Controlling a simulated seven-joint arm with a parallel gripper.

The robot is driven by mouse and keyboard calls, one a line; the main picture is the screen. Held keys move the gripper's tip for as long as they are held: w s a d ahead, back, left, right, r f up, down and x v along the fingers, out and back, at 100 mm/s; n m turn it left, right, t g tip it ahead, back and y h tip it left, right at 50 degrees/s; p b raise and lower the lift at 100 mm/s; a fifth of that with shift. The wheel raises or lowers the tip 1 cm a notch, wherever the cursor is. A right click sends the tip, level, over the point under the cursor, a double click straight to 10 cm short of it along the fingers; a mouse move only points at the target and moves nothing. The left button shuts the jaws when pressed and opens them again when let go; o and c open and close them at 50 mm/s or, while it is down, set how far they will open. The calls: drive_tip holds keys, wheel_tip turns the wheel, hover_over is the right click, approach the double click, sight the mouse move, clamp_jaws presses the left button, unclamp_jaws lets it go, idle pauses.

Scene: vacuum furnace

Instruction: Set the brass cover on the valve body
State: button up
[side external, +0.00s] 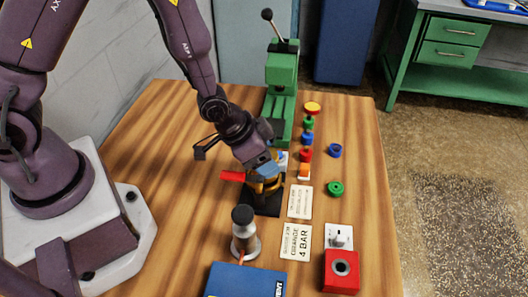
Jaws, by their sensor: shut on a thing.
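My gripper (268,170) points down near the middle of the wooden table, its jaws shut on the brass cover (265,187). The cover is a small yellow-brown piece, mostly hidden by the jaws. Below it is a black base (265,204), which seems to belong to the valve body. A red part (233,176) sticks out to the left at jaw height. I cannot tell whether the cover touches the valve body or is just above it, as my gripper blocks the view.
A green press (281,90) stands behind. Several coloured rings and caps, including a green ring (335,188), lie to the right beside white cards (296,242). A black-capped bottle (244,235), blue box (245,281) and red block (341,272) are in front. The table's left side is mostly clear.

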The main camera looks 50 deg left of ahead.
drive_tip(key=shift+s+d+f, duration=0.25)
drive_tip(key=shift+s+f, duration=0.15)
drive_tip(key=shift+s, duration=0.05)
drive_tip(key=o, duration=1)
drive_tip(key=shift+c, duration=0.2)
drive_tip(key=c, duration=0.3)
drive_tip(key=shift+o, duration=0.4)
drive_tip(key=shift+r, duration=1.05)
drive_tip(key=shift+o, duration=1.3)
drive_tip(key=shift+w+r, duration=0.1)
drive_tip(key=shift+r, duration=0.95)
drive_tip(key=shift+w+a+r, duration=0.15)
drive_tip(key=shift+r, duration=1.65)
